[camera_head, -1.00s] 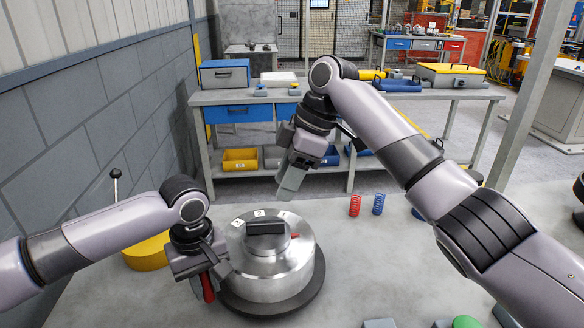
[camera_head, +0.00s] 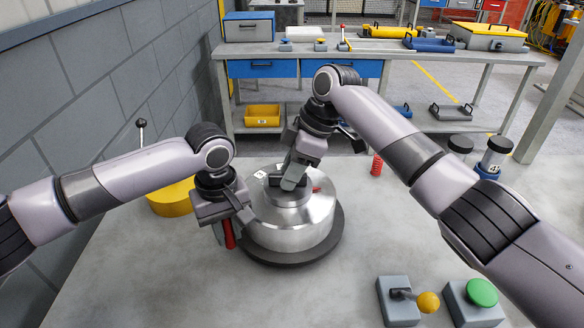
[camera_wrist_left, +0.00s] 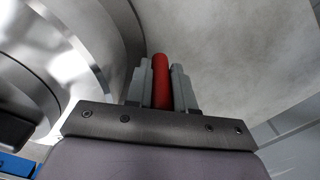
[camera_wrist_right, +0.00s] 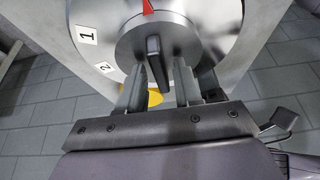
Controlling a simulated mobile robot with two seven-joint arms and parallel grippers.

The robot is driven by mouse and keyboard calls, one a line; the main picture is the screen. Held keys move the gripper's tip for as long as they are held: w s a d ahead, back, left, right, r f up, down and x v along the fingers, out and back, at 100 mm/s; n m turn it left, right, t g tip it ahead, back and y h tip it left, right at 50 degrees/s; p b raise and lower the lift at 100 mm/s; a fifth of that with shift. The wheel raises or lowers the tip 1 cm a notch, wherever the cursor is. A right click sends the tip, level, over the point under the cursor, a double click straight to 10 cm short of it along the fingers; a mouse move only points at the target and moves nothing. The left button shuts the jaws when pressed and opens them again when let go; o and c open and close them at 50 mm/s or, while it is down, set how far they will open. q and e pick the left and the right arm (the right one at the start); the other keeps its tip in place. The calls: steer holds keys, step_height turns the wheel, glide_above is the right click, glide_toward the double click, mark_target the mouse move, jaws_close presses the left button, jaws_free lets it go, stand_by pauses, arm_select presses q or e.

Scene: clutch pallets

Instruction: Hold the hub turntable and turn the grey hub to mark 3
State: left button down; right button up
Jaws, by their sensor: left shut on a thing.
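The metal hub turntable (camera_head: 290,226) stands on a dark round base on the table. My left gripper (camera_head: 229,234) is shut on its upright red handle (camera_wrist_left: 161,82) at the left side. The grey hub (camera_wrist_right: 178,38) on top carries a dark raised bar (camera_wrist_right: 155,62) and a red pointer (camera_wrist_right: 148,7). White labels 1 (camera_wrist_right: 87,35) and 2 (camera_wrist_right: 105,68) show on the turntable top; I cannot make out mark 3. My right gripper (camera_wrist_right: 159,85) is open over the hub, its fingers apart on either side of the bar's near end.
A yellow disc (camera_head: 170,197) lies behind my left arm. A red spring (camera_head: 377,165) stands to the right of the turntable. A grey box with a yellow-knobbed lever (camera_head: 396,310) and a green button box (camera_head: 483,293) are at front right. Bare table lies between.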

jaws_close()
steer(key=shift+o, duration=1.8)
jaws_free()
steer(key=v, duration=1.2)
steer(key=x, duration=1.2)
